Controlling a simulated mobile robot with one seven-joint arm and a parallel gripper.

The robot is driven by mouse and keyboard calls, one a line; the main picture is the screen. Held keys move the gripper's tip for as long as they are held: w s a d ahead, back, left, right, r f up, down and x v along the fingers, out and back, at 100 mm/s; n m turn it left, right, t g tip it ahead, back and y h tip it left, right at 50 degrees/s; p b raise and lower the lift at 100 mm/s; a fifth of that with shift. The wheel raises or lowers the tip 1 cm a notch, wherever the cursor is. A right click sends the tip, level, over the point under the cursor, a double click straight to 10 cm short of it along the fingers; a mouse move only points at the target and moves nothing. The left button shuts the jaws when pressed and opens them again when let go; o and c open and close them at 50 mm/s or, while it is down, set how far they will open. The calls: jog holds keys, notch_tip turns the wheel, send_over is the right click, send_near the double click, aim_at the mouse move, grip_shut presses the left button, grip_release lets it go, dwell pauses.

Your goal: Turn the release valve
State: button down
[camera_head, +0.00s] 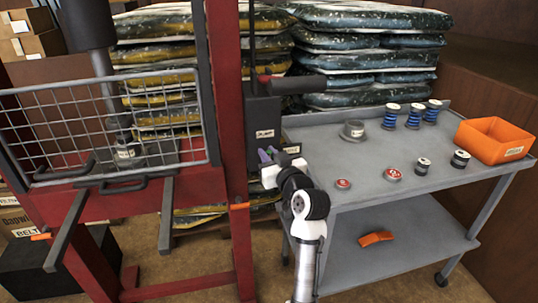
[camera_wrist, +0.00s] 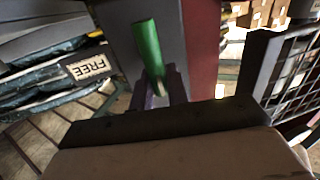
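The release valve shows in the wrist view as a green lever (camera_wrist: 147,42) in front of a dark grey housing. In the head view the dark box (camera_head: 262,115) with a small label stands on the red post; the green lever is hidden there. My gripper (camera_head: 268,155) is at the box's lower front. In the wrist view the purple fingers of my gripper (camera_wrist: 165,92) lie on either side of the lever's near end. I cannot tell whether they touch or clamp it.
A grey cart (camera_head: 440,170) stands to the right with spools, small round parts and an orange bin (camera_head: 494,141). Stacked bags (camera_head: 360,50) stand behind.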

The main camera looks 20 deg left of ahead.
jog(key=shift+m, duration=0.3)
jog(key=shift+w+d+f+m+t+h+p, duration=0.35)
jog(key=shift+m+t+p, duration=0.55)
jog(key=shift+m, duration=2.3)
jog(key=shift+w+d+f+m+t+h+p, duration=0.35)
jog(key=shift+m+p, duration=1)
jog(key=shift+m, duration=1.85)
jog(key=shift+w+d+f+m+t+h+p, duration=0.1)
jog(key=shift+d+f+m+t+p, duration=0.75)
jog(key=shift+m, duration=2.35)
jog(key=shift+a+r+p, duration=0.25)
jog(key=shift+a+p, duration=0.1)
jog(key=shift+a, duration=0.1)
jog(key=c, duration=1.4)
grip_release()
